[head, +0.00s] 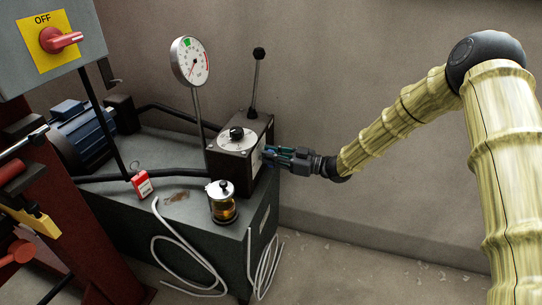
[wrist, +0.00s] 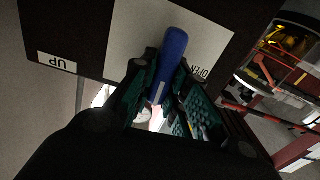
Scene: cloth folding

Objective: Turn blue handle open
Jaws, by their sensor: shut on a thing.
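The blue handle (wrist: 173,50) shows in the wrist view against a white plate (wrist: 123,36) on a dark box. The word OPEN appears upside down on the plate, just right of the handle. My gripper (wrist: 160,78) has its green-padded fingers on both sides of the handle and is shut on it. In the head view my gripper (head: 274,156) reaches in from the right to the side face of the black box (head: 228,163). The handle is mostly hidden by the fingers there.
A black-knobbed lever (head: 256,75) and a round gauge (head: 190,62) rise by the box. A red OFF switch (head: 60,40) is upper left.

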